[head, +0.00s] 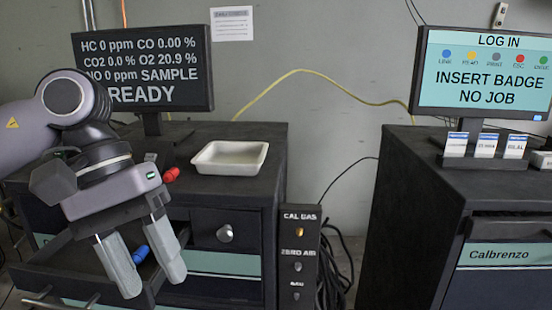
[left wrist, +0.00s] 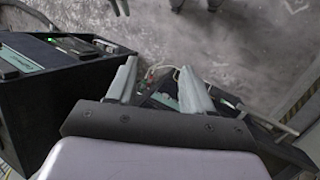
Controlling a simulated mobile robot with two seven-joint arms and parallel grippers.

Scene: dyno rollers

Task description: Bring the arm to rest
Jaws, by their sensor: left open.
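My left arm comes in from the left in the head view. Its gripper (head: 154,282) points downward in front of the left cabinet, over the open drawer (head: 60,262). The two pale fingers are apart with nothing held between them. They also show apart and empty in the left wrist view (left wrist: 157,70). A blue piece (head: 140,254) shows between the fingers but behind them, seemingly in the drawer; I cannot tell how deep it lies.
A white tray (head: 230,158) and a red piece (head: 171,175) sit on the left cabinet. A READY monitor (head: 143,68) stands behind my arm. A CAL GAS panel (head: 298,255) stands right of the cabinet. The right cabinet (head: 425,215) carries a badge rack (head: 483,172) and a login monitor (head: 482,72).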

